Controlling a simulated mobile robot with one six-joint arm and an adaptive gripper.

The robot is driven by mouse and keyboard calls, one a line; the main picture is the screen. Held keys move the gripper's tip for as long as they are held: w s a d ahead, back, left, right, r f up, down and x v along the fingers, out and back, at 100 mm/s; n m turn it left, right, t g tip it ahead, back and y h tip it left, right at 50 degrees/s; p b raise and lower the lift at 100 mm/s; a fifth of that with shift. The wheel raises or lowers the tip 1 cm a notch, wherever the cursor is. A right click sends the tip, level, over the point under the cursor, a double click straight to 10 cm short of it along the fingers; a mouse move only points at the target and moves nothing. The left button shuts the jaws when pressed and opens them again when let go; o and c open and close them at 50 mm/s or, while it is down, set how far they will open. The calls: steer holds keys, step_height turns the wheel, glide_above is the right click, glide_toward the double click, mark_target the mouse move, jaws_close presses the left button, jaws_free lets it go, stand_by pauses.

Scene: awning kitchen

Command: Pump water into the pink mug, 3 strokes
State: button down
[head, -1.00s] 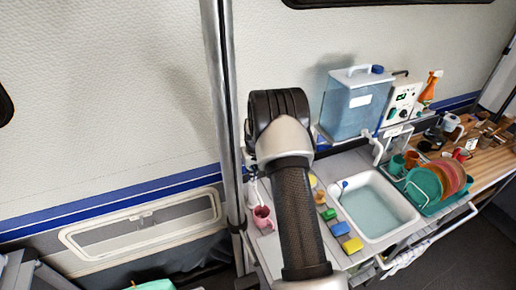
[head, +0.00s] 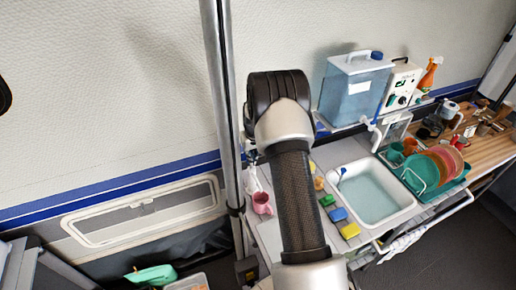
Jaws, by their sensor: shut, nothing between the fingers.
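The pink mug (head: 262,203) stands upright on the left part of the counter, just left of my arm. A white object (head: 252,180), partly hidden, stands behind it; I cannot tell whether it is the pump. My arm crosses the middle of the head view and covers part of the counter. My gripper is not in view, so its place relative to the mug cannot be seen.
A sink (head: 373,196) with water lies right of my arm. A blue water tank (head: 354,92) stands behind it. Sponges (head: 338,214) line the sink's left side. A teal dish rack (head: 447,186) with plates stands right. A metal pole (head: 227,110) rises left of the mug.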

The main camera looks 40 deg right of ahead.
steer(key=shift+w+p+v, duration=0.15)
steer(key=shift+p+v, duration=0.25)
steer(key=shift+v, duration=0.6)
steer(key=shift+w+p+v, duration=0.1)
steer(key=shift+p+v, duration=0.3)
steer(key=shift+v, duration=0.65)
